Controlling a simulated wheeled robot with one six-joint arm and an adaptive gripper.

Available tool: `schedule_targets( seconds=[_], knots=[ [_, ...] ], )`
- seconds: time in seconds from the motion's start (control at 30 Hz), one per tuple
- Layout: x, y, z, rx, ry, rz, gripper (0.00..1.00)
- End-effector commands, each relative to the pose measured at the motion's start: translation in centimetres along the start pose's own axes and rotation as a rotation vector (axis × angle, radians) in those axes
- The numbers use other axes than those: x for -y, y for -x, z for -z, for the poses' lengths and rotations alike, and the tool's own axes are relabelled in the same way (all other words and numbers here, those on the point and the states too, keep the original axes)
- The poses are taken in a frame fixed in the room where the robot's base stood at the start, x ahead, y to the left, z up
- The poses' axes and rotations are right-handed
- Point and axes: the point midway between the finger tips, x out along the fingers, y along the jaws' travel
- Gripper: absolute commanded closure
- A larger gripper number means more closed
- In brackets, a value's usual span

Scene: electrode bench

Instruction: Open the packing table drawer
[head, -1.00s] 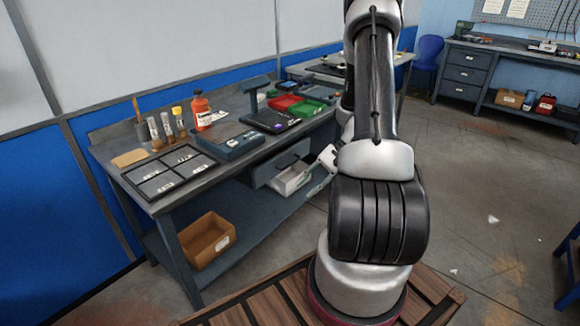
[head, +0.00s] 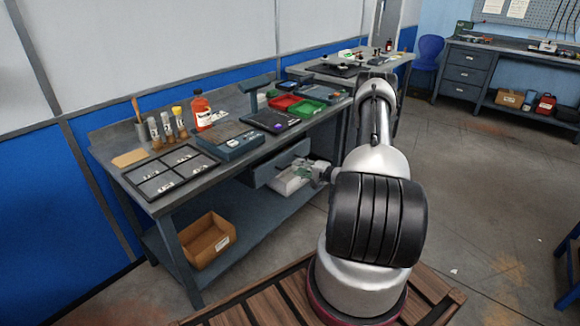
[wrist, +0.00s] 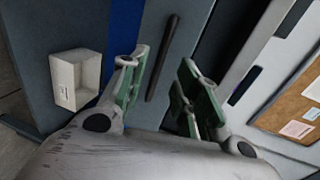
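The packing table (head: 190,187) stands at the left, with a grey drawer (head: 268,172) under its top. The drawer front looks flush, though my gripper covers part of it in the head view. In the wrist view the drawer front (wrist: 185,38) carries a long dark bar handle (wrist: 163,58). My gripper (head: 304,171) is at the drawer front. In the wrist view my gripper (wrist: 163,95) is open, its green-padded fingers on either side of the handle's line. I cannot tell whether the fingers touch the handle.
A white box (wrist: 77,80) sits on the lower shelf below the drawer; a cardboard bin (head: 205,240) is further left. The tabletop holds a black tray (head: 170,172), bottles, a scale and red and green bins.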

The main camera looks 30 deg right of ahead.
Motion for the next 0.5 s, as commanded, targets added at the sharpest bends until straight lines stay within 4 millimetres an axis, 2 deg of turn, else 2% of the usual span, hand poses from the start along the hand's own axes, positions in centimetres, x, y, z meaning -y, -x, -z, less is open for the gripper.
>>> schedule_targets(
  seconds=[0.1,0.3,0.5],
  knots=[
    [-0.1,-2.2,-0.2,0.004,0.001,-0.001,0.68],
    [-0.1,-5.1,-0.2,0.004,-0.001,-0.001,0.68],
    [-0.1,-6.0,-0.1,0.002,-0.003,-0.002,0.68]
  ],
)
